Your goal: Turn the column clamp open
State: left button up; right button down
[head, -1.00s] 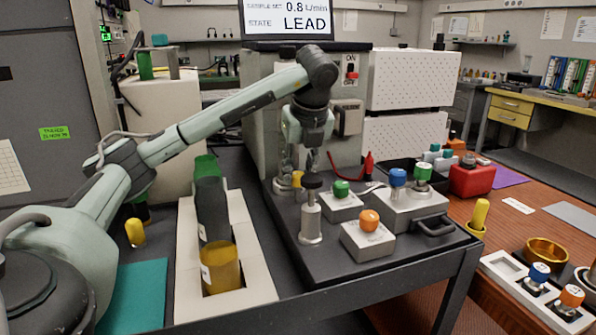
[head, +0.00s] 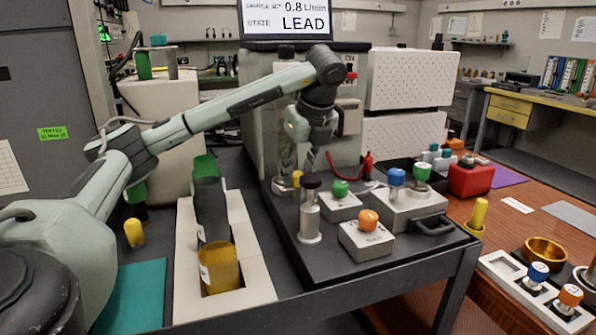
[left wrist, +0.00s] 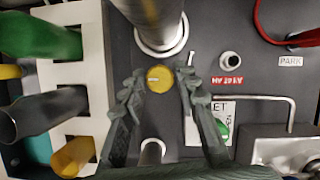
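A round yellow knob (left wrist: 159,79), which seems to be the column clamp, sits on the dark deck just in front of the column's pale base ring. It also shows in the head view (head: 297,179). The column (left wrist: 152,22) is a clear upright tube behind it. My left gripper (left wrist: 158,88) points down with its fingers spread, one on each side of the knob; a gap shows on both sides, so it is not gripping it. In the head view the left gripper (head: 311,158) is above the deck, partly hiding the column. My right gripper is not in view.
A metal post with a black cap (head: 310,210) stands close in front of the knob. Blocks with green (head: 340,188) and orange (head: 367,220) knobs are to the right. A white rack (head: 240,205) with bottles is to the left.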

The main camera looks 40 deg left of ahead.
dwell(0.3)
pick_arm(q)
jog(key=v, duration=1.2)
dwell(0.7)
